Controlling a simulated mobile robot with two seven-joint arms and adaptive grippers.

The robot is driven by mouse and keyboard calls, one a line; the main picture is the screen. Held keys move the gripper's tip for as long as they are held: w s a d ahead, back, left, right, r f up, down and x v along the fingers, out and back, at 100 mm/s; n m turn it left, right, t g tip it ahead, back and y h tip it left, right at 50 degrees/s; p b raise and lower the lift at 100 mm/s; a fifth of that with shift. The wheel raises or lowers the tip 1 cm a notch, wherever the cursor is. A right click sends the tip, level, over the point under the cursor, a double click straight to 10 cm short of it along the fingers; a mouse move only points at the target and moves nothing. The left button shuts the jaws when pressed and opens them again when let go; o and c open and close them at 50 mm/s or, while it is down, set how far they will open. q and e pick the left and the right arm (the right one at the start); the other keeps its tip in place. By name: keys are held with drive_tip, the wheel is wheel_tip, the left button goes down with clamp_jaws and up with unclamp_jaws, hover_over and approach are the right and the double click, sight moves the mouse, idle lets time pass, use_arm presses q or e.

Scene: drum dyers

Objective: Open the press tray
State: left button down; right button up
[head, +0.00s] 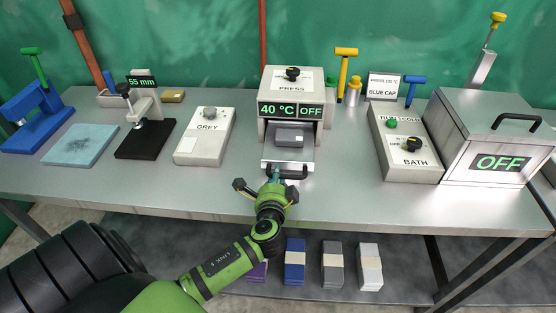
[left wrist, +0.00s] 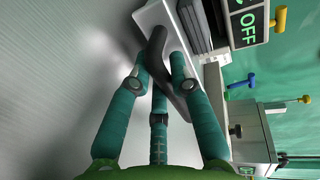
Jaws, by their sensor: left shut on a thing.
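The press (head: 275,83) stands at the middle of the table, its display reading 40 °C and OFF. Its tray (head: 272,153) sticks out from the front towards me, with a grey block (head: 288,138) on it. The black bar handle (head: 298,174) is at the tray's front edge. My left gripper (head: 274,178) is shut on this handle, near its left part in the head view. In the left wrist view, the fingers of the left gripper (left wrist: 160,72) lie on both sides of the handle (left wrist: 157,42). My right gripper is not in view.
A grey box (head: 203,145) stands left of the press. A box with knobs (head: 408,160) and the lidded bath (head: 490,130) stand to the right. The table in front of the press is bare. Several coloured stacks (head: 295,262) lie on the lower shelf.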

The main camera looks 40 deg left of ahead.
use_arm(q)
drive_tip(key=shift+v, duration=0.85)
drive_tip(key=shift+s+d+f, duration=0.1)
drive_tip(key=shift+f, duration=0.05)
drive_tip(key=c, duration=1.1)
unclamp_jaws()
drive_tip(key=v, duration=1.2)
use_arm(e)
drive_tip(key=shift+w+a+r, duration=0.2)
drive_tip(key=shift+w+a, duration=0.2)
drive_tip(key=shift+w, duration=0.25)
